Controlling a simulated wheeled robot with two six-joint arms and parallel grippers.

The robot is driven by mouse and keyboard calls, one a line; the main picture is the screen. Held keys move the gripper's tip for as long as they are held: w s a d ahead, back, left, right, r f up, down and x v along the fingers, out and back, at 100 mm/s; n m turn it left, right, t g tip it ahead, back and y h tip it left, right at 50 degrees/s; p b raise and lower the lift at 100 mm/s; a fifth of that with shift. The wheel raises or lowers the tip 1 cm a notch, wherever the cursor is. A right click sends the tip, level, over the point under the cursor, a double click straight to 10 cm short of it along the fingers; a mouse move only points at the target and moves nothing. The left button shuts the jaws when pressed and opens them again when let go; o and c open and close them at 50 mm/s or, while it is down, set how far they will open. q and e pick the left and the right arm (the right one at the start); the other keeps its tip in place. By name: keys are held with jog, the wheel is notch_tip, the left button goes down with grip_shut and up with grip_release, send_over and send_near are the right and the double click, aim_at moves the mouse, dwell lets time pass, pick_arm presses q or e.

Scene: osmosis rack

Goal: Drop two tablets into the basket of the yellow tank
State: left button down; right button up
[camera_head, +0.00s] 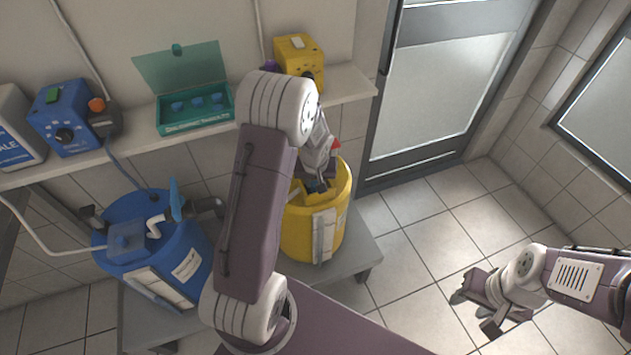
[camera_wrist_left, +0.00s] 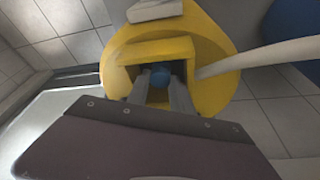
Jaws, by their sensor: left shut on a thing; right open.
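The yellow tank (camera_head: 303,235) stands on the low grey platform, with its top opening facing up. My left gripper (camera_head: 318,184) reaches down into that opening, and my own arm hides part of the tank. In the left wrist view, the left gripper (camera_wrist_left: 161,86) is shut on a blue tablet (camera_wrist_left: 160,76) within the yellow basket opening (camera_wrist_left: 135,55). A teal tablet box (camera_head: 195,125) with its lid raised sits on the shelf and shows several blue tablets (camera_head: 197,102). My right gripper (camera_head: 484,306) is open and empty over the floor at the right.
A blue tank (camera_head: 190,240) with pipes stands left of the yellow tank. A blue pump unit (camera_head: 62,115) and a yellow unit (camera_head: 299,58) are on the shelf (camera_head: 348,85). A white hose (camera_wrist_left: 260,57) runs beside the basket. The tiled floor (camera_head: 420,235) at the right is clear.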

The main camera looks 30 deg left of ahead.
pick_arm(q)
jog(key=shift+f, duration=0.1)
dwell(0.3)
jog(key=c, duration=0.9)
grip_release()
jog(key=shift+w+r, duration=0.15)
jog(key=shift+r, duration=0.2)
jog(key=shift+r+p, duration=0.5)
jog(key=shift+p, duration=0.1)
jog(key=shift+r, duration=0.2)
jog(key=shift+r+p, duration=0.2)
jog(key=shift+p, duration=0.15)
jog(key=shift+r, duration=0.3)
